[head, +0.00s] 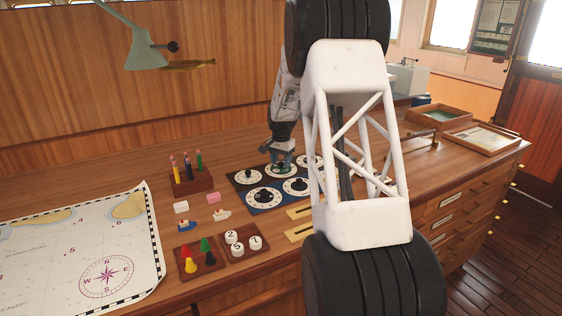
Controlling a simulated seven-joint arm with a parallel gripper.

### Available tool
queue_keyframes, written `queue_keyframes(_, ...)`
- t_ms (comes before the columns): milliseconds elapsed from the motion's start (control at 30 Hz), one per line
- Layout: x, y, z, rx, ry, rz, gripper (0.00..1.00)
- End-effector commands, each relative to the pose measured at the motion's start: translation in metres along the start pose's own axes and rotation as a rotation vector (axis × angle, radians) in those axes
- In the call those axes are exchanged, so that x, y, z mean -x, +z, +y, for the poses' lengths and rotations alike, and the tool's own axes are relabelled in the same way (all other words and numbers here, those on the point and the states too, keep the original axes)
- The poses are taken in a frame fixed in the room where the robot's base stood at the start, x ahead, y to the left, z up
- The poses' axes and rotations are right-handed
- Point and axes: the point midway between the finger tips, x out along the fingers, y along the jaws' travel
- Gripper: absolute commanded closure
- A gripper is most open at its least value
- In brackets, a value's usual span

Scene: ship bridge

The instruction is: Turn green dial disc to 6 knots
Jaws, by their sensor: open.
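A dark dial panel (239,188) lies on the wooden desk with several round white dials on it, most showing black knobs. The dial at the back middle, directly under my gripper (281,160), shows some green and appears to be the green dial disc (281,170). My gripper points down at it with its jaws open, at or just above its centre. Whether the fingers touch the knob cannot be told. The disc's numbers and pointer setting are too small to read. My white arm link hides the panel's right side.
A pen holder (190,181), two erasers and small model boats stand left of the panel. Trays of coloured pawns (202,259) and numbered discs (243,247) lie in front. A chart (80,250) covers the left. A lamp (146,50) hangs at upper left. Wooden trays (485,137) lie at right.

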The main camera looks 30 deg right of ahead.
Motion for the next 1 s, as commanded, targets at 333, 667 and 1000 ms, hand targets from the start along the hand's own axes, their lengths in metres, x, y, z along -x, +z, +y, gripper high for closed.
queue_keyframes(333, 0.0001, -0.0001, 0.0000, 0.000, 0.000, 0.000, 0.71)
queue_keyframes(667, 0.0001, -0.0001, 0.0001, 0.003, 0.000, 0.000, 0.99)
queue_keyframes(1000, 0.0001, -0.0001, 0.0001, 0.086, 0.000, 0.000, 0.99)
